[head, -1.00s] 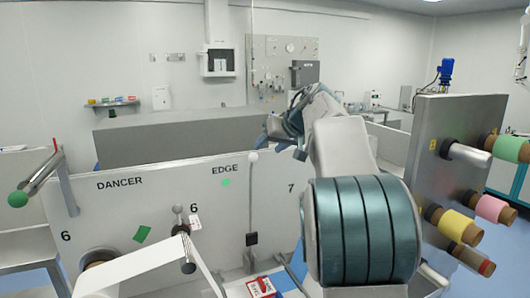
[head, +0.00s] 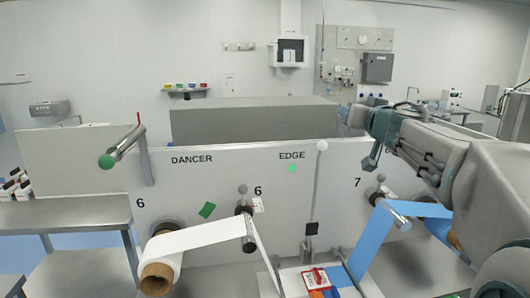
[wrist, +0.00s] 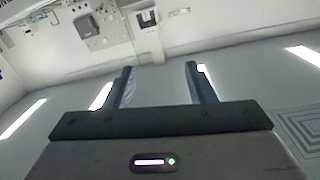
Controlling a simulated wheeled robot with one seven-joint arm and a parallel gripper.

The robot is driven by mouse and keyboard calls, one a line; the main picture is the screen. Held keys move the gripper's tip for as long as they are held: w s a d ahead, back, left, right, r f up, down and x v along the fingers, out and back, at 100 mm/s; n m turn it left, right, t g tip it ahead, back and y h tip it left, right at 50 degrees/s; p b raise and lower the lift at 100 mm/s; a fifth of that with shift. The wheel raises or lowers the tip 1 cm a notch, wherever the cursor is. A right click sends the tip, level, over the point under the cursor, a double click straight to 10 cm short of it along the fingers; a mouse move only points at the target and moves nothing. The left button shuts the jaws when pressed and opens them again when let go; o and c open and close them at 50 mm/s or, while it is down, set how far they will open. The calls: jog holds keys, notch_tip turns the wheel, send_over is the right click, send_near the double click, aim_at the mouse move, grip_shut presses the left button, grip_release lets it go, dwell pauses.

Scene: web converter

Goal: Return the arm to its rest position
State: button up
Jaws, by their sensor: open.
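My gripper (wrist: 158,75) shows in the wrist view with its two dark fingers spread wide and nothing between them. Behind the fingers that view shows the wall and ceiling lights, tilted. In the head view my arm fills the right side, raised in front of the machine panel. My gripper (head: 372,150) hangs at its left end, just right of the EDGE label, and its fingers are only partly seen there. It is apart from the panel's rollers as far as I can see.
The machine panel (head: 220,185) spans the middle. A green-knobbed lever (head: 107,161) juts out at its left. A white web roll (head: 160,273) and a blue web (head: 375,237) run in front. A steel table (head: 70,212) stands left. A grey box (head: 250,124) lies behind.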

jog(key=s+f+m+g+h+b, duration=0.2)
jog(key=s+f+g+h, duration=0.5)
jog(key=s+f, duration=1.55)
jog(key=s+a+f+n+g+y, duration=0.1)
jog(key=s+a+f+g+y, duration=0.1)
jog(key=s+f, duration=0.3)
jog(key=s+a+f+n+g+y, duration=0.2)
jog(key=s+a+f+g+y, duration=0.1)
jog(key=f, duration=0.4)
jog(key=shift+s+a+g+b, duration=0.45)
jog(key=shift+s+a+g, duration=0.35)
jog(key=shift+s+a, duration=0.45)
